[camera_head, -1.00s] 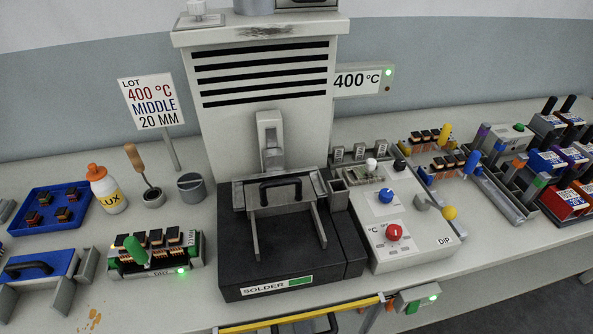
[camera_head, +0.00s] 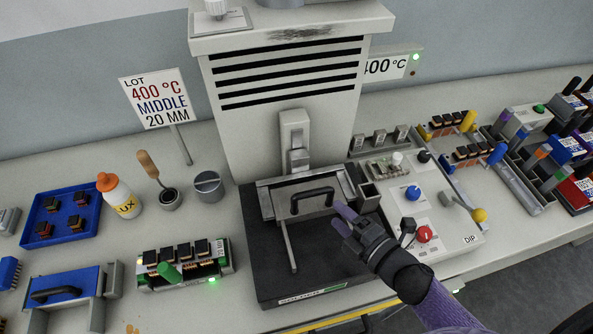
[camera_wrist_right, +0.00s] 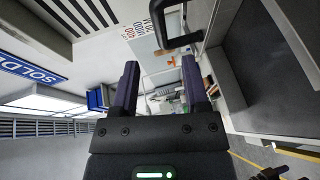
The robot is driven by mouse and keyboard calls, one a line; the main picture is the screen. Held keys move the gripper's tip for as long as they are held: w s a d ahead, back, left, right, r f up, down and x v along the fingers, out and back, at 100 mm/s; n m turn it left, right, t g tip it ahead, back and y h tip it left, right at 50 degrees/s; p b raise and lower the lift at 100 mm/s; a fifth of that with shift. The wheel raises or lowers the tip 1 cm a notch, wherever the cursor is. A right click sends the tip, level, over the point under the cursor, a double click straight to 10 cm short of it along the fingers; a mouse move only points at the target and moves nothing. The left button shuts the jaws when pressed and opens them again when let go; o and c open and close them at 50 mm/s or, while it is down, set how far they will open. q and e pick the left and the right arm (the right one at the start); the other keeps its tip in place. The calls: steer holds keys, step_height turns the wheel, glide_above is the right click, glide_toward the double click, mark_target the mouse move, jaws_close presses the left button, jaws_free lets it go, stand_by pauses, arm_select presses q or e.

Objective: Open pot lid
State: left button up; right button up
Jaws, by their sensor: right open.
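The solder pot (camera_head: 262,262) is a black box below the grey machine tower. Its grey lid (camera_head: 268,205) lies at the back of the box and carries a black bar handle (camera_head: 312,192). My right gripper (camera_head: 340,213) reaches in from the lower right, its fingers just right of the handle. In the right wrist view the two dark fingers (camera_wrist_right: 160,78) are apart with nothing between them. The black handle (camera_wrist_right: 178,42) shows beyond the fingertips, apart from them. My forearm hides part of the pot's right side. My left gripper is not in view.
A control panel with a red knob (camera_head: 424,234) and blue knob (camera_head: 412,193) stands right of the pot, partly behind my right arm. A green-lit board holder (camera_head: 185,268), flux bottle (camera_head: 120,196) and blue tray (camera_head: 62,214) stand left.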

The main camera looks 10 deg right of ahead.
mark_target(315, 195)
steer(key=b+x, duration=0.1)
steer(key=x, duration=0.8)
jaws_close()
stand_by(1.1)
